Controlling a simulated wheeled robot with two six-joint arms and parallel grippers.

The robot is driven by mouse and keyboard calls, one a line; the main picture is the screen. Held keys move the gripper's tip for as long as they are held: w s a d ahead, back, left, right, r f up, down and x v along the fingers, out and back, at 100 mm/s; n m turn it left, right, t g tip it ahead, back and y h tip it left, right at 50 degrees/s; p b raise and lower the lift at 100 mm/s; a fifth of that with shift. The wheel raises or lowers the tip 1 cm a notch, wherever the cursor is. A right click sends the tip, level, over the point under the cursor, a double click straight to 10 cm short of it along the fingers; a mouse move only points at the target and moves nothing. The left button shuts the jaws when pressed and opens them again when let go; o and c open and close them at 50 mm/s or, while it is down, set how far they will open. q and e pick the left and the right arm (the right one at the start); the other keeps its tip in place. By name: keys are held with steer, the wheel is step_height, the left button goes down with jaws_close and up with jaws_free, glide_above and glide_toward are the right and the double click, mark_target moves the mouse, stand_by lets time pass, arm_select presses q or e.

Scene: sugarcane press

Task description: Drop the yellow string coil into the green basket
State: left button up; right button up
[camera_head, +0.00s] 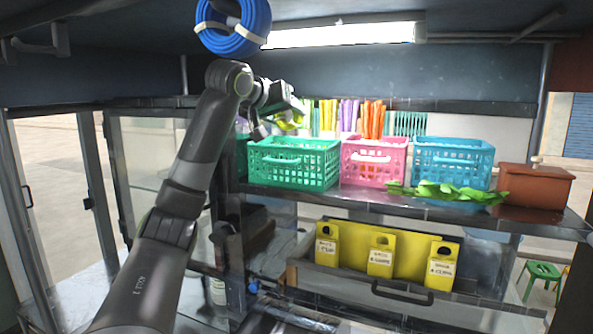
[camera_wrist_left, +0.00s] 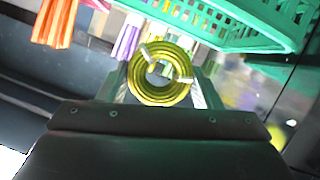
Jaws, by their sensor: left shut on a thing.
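The yellow string coil (camera_wrist_left: 160,74) is a ring of yellow string bound with light ties. It sits between the fingers of my left gripper (camera_wrist_left: 163,85) in the left wrist view. In the head view my left gripper (camera_head: 292,112) is at the upper left of the green basket (camera_head: 293,165), and only a bit of yellow-green shows at its tip. The green basket stands on the shelf, at the left of three baskets. Its edge also shows at the top of the left wrist view (camera_wrist_left: 215,32). My right gripper is not seen.
A pink basket (camera_head: 368,163) and a blue basket (camera_head: 452,164) stand right of the green one. A blue coil (camera_head: 233,27) hangs above my left arm.

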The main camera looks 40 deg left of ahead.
arm_select(q)
steer(key=o, duration=1)
steer(key=shift+w+a+f, duration=0.1)
steer(key=shift+a, duration=0.1)
steer(key=shift+o, duration=0.2)
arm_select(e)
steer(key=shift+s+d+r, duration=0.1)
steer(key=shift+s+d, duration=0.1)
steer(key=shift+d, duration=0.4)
arm_select(q)
steer(key=b+v, duration=0.4)
steer(key=v, duration=0.8)
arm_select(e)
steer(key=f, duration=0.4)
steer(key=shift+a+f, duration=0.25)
